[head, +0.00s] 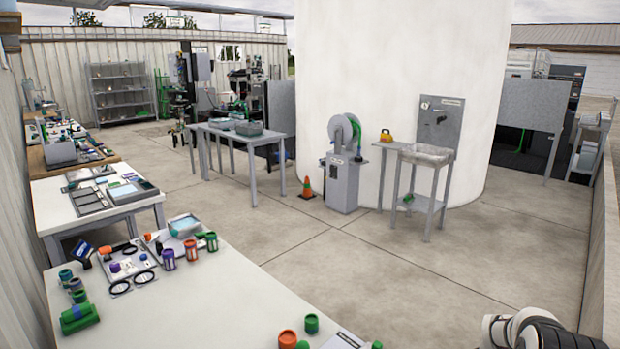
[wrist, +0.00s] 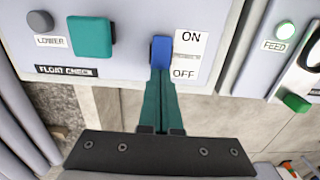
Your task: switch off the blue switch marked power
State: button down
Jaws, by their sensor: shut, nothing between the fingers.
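A blue switch (wrist: 161,50) sits on a pale panel in the wrist view, beside a white label reading ON above and OFF below. No "power" marking is legible, and I cannot tell which way the switch is tipped. My gripper (wrist: 161,74) is shut and empty. Its teal fingers point up at the panel, with their tips at the lower end of the switch. The tips overlap that end, and I cannot tell whether they touch it. In the head view I cannot make out the switch or my gripper.
Left of the switch are a teal square button (wrist: 91,37), a grey knob (wrist: 40,21) marked LOWER and a FLOAT CHECK label (wrist: 70,70). To the right, a separate panel has a pale green FEED lamp (wrist: 285,30) and a green part (wrist: 296,103).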

jog(key=shift+f, duration=0.8)
jog(key=shift+r, duration=3.55)
jog(key=s+a+r+n, duration=0.1)
jog(key=s+a+r, duration=0.5)
jog(key=a+r, duration=0.4)
jog(key=s+a+n+y, duration=0.1)
jog(key=s+a, duration=0.6)
jog(key=s, duration=0.3)
jog(key=s+a+r+n, duration=0.1)
jog(key=s+a, duration=0.7)
jog(key=s, duration=0.3)
jog(key=shift+s+a+r+y, duration=0.2)
jog(key=shift+s+r+y, duration=0.05)
jog(key=shift+y, duration=0.15)
